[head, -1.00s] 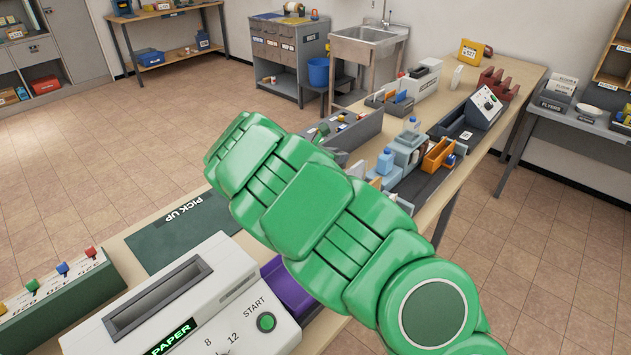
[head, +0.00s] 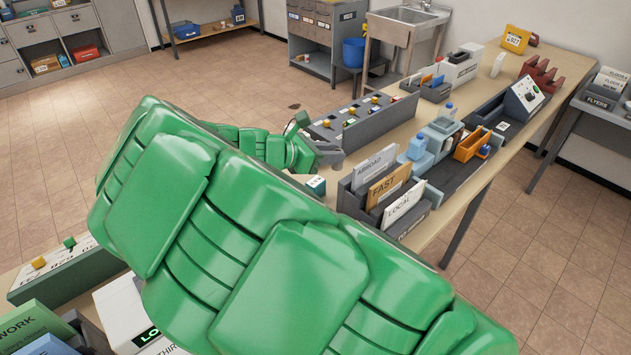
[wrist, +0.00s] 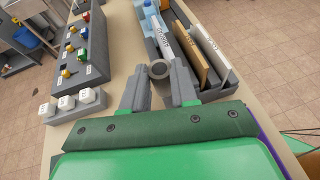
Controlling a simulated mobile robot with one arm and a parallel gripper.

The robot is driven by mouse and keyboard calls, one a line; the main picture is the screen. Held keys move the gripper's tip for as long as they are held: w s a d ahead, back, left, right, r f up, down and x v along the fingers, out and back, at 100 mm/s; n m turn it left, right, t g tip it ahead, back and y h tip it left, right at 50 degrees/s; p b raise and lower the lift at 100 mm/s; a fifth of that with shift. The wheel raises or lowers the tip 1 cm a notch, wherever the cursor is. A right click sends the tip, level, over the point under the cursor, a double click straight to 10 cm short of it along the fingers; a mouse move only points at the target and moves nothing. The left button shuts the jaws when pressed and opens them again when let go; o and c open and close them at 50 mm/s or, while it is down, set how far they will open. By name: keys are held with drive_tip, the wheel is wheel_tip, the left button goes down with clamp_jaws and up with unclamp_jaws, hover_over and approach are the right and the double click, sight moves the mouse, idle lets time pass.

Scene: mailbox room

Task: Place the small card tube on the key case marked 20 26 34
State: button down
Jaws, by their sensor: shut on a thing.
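My gripper (wrist: 158,88) is shut on the small card tube (wrist: 158,70), a grey ring seen end-on between the fingertips in the wrist view. In the head view my green arm hides most of the middle, and the gripper (head: 328,155) shows only partly beyond it; I cannot make out the tube there. A grey case with coloured knobs (head: 362,118) lies beyond the gripper; in the wrist view it is at upper left (wrist: 80,52). A green case with a white numbered face (head: 62,270) is at lower left. I cannot read 20 26 34 on either.
A letter sorter (head: 388,190) marked ABROAD, FAST and LOCAL stands right of the gripper. A dark tray (head: 455,175) with an orange bin is further right. Bare tabletop lies between the grey case and the sorter.

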drive_tip(key=s+a+r, duration=0.1)
drive_tip(key=s+a, duration=0.1)
drive_tip(key=s, duration=0.3)
hover_over(308, 183)
drive_tip(key=shift+s+d+f, duration=0.1)
drive_tip(key=shift+f, duration=2.35)
drive_tip(key=shift+s+d+f, duration=0.1)
drive_tip(key=shift+f, duration=2.35)
drive_tip(key=shift+w+a+f, duration=0.1)
drive_tip(key=shift+f, duration=1.45)
drive_tip(key=shift+f, duration=0.15)
drive_tip(key=c, duration=0.9)
unclamp_jaws()
